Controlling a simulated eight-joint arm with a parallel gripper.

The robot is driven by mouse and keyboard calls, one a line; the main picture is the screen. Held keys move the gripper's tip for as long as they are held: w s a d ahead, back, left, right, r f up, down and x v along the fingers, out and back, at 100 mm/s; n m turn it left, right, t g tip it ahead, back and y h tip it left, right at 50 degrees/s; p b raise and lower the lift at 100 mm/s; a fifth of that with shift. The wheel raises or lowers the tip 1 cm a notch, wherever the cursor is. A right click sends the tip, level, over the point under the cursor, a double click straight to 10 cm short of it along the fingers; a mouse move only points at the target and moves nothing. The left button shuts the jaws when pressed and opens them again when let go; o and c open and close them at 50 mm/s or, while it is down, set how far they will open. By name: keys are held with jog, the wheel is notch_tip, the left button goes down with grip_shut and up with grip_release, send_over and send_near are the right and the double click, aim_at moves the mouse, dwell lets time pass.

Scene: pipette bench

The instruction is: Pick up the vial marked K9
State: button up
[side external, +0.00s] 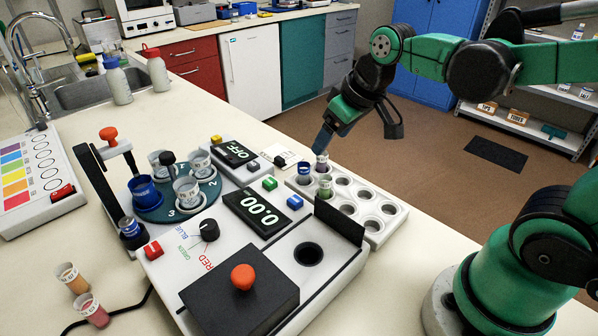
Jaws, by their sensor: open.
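Three small vials stand at the left end of the white rack: a blue one (304,174), a purple one (321,163) and a green one (325,187). An orange vial (72,279) and a pink-red vial (91,311) stand on the bench at lower left. Labels are too small to read, so I cannot tell which vial is marked K9. My gripper (323,141) points down just above the purple vial, very close to its top. It is open; whether it touches the vial is unclear.
The white rack (398,213) has several empty holes. Left of it is the control station (345,267) with displays, knob, red button and dark upright plate. A turntable (205,196) holds several cups. A colour-chart panel (70,203), bottles (117,82) and sink (90,90) are left.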

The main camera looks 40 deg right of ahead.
aim_at(322, 164)
jog(key=w+d+f+g, duration=0.2)
jog(key=w+d+f, duration=0.1)
jog(key=w+d+f+n+g, duration=0.1)
jog(key=w+d+f, duration=0.2)
jog(key=w, duration=0.1)
jog(key=shift+w+d+f+n+g, duration=0.1)
jog(key=shift+d+f+n+g, duration=0.1)
jog(key=shift+d+n+g, duration=0.15)
jog(key=shift+w+a+f, duration=0.1)
jog(key=shift+w+f, duration=0.05)
jog(key=shift+f, duration=1.05)
jog(key=shift+w+f, duration=0.1)
jog(key=shift+f, duration=1.1)
grip_shut()
